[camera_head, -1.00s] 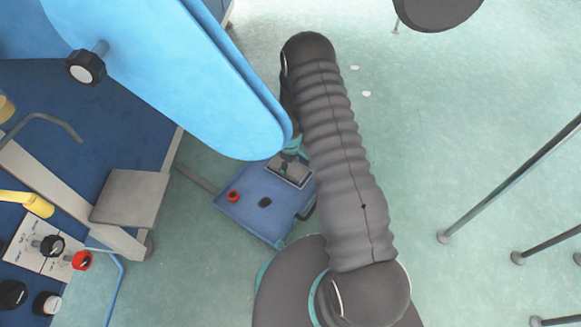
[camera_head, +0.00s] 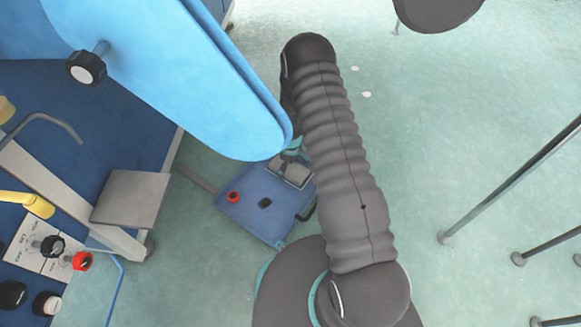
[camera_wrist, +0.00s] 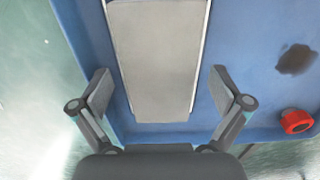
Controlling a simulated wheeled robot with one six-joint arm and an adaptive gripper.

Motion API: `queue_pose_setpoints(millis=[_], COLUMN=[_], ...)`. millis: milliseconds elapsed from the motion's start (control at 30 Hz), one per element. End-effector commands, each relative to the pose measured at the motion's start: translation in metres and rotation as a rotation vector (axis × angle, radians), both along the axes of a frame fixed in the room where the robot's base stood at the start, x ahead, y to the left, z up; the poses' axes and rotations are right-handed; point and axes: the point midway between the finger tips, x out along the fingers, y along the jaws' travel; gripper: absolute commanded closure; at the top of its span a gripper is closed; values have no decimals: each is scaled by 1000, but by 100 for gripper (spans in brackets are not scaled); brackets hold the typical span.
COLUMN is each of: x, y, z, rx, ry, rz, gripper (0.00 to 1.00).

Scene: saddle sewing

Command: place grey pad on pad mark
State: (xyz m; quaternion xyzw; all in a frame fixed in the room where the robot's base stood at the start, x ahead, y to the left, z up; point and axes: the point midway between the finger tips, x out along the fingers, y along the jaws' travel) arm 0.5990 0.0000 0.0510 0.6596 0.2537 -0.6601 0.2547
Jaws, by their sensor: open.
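The grey pad (camera_wrist: 158,65) is a long flat rectangle lying on a blue surface in the wrist view; its top end runs out of the picture. A thin white line, likely the pad mark (camera_wrist: 203,55), shows along its long sides, and the pad covers the space between. My gripper (camera_wrist: 161,92) is open, one finger on each side of the pad's near end, with a gap to each edge. In the head view the pad shows small and pale (camera_head: 297,174) on the blue tray, and my arm hides most of my gripper.
The blue tray (camera_head: 250,205) carries a red knob (camera_head: 233,197) and a dark patch (camera_head: 265,203). A large light-blue panel (camera_head: 190,75) overhangs it at upper left. A blue machine with knobs and a grey plate (camera_head: 130,198) stands left. Metal legs (camera_head: 510,185) stand right; floor between is clear.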

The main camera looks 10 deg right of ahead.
Motion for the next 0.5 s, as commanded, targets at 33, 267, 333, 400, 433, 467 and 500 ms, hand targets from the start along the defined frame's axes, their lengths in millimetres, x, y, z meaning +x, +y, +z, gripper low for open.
queue_pose_setpoints(millis=[33, 267, 333, 400, 433, 467, 500], x=[1, 1, 1, 1, 1, 1, 1], y=[0, 0, 0, 0, 0, 0, 0], z=[9, 54, 68, 81, 86, 90, 96], rx=[0, 0, 0, 0, 1, 0, 0], ry=[-3, -4, -4, -4, -4, -3, -3], rz=[0, 0, 0, 0, 0, 0, 0], gripper=[0, 0, 0, 0, 0, 0, 0])
